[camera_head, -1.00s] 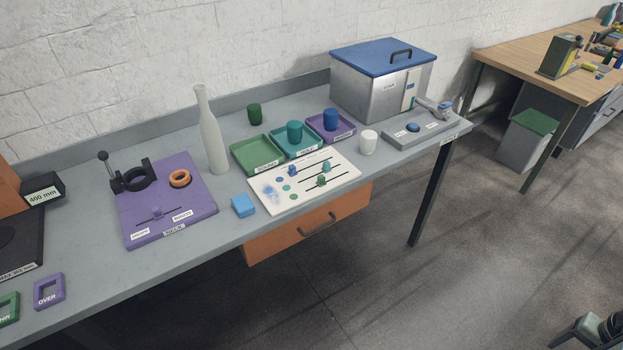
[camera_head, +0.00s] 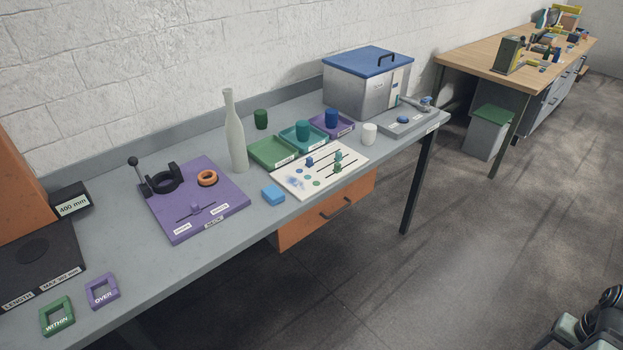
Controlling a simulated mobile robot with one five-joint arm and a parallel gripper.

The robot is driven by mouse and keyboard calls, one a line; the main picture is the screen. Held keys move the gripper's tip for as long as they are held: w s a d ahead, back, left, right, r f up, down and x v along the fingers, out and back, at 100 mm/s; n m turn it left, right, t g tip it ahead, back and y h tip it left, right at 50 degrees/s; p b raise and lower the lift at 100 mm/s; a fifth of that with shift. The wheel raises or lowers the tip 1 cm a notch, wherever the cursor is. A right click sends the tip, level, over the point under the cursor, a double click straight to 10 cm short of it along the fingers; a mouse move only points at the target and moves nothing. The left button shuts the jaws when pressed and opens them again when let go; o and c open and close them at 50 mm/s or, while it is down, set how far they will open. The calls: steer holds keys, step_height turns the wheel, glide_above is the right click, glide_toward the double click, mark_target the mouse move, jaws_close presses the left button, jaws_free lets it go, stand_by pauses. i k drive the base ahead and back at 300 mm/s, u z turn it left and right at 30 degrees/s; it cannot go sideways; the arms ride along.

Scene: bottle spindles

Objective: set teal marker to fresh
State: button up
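A white board (camera_head: 284,191) with dark slots lies near the front edge of the grey bench. The teal marker (camera_head: 338,156) stands on the board, towards the right end of a slot. A blue marker (camera_head: 309,162) stands to its left and a green marker (camera_head: 337,169) stands just in front of it. Coloured dots and a blue smudge mark the board's left part. Any label reading "fresh" is too small to make out. My gripper's fingers are not in view; only a grey and black part, likely my arm, shows at the bottom right corner, well away from the board.
Green (camera_head: 262,153), teal (camera_head: 291,133) and purple trays (camera_head: 345,131) sit behind the board. A blue block (camera_head: 273,195) lies left of it, and a white cup (camera_head: 369,134) stands right. A tall pale bottle (camera_head: 235,140) stands behind. The floor in front is open.

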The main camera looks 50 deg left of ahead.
mark_target(337, 158)
steer(key=z, duration=0.05)
steer(key=k, duration=0.4)
steer(key=u, duration=1.7)
steer(key=i, duration=0.15)
steer(key=z, duration=0.15)
